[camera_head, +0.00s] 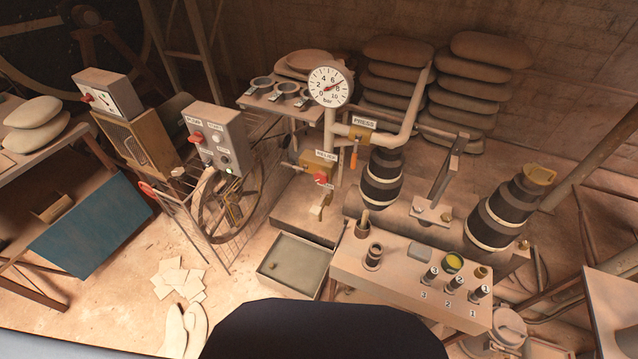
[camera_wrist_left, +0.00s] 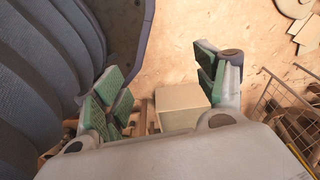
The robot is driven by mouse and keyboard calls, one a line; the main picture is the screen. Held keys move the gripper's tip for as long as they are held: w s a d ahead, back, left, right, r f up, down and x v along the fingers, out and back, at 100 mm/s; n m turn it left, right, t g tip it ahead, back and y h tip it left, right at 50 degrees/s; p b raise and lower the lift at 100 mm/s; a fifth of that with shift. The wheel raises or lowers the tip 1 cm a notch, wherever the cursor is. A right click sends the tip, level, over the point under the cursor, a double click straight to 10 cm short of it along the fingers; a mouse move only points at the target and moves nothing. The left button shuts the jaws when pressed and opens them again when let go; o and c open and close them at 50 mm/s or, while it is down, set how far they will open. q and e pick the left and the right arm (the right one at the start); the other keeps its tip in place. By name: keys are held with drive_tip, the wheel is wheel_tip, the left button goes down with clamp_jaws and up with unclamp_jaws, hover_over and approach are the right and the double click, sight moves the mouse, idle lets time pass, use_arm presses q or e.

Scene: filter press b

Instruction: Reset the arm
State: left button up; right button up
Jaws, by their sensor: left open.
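My left gripper (camera_wrist_left: 160,88) shows in the left wrist view, with its green-padded fingers spread wide apart. Nothing is held between them. A plain beige box-shaped thing (camera_wrist_left: 180,105) appears beyond the gap between the fingers; I cannot tell how far away it is. Neither gripper shows in the head view, and my right gripper is in no view.
A bench (camera_head: 400,280) with numbered plugs stands at centre right, below a pressure gauge (camera_head: 330,86). A control box (camera_head: 215,138) stands above a wire guard by a handwheel. A green-topped tray (camera_head: 292,264) sits low.

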use_arm(q)
drive_tip(key=s+a+r+p, duration=0.2)
drive_tip(key=s+p, duration=0.4)
drive_tip(key=s+a+r+p, duration=0.1)
drive_tip(key=s+r+p, duration=0.2)
drive_tip(key=s+p, duration=0.4)
drive_tip(key=shift+a+r, duration=0.15)
drive_tip(key=shift+a, duration=0.25)
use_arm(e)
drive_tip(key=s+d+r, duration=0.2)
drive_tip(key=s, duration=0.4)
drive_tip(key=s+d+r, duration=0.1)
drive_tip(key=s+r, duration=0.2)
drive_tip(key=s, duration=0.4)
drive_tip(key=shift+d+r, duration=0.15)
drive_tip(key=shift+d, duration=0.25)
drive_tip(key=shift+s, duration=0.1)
use_arm(q)
drive_tip(key=shift+s, duration=0.1)
idle(2.9)
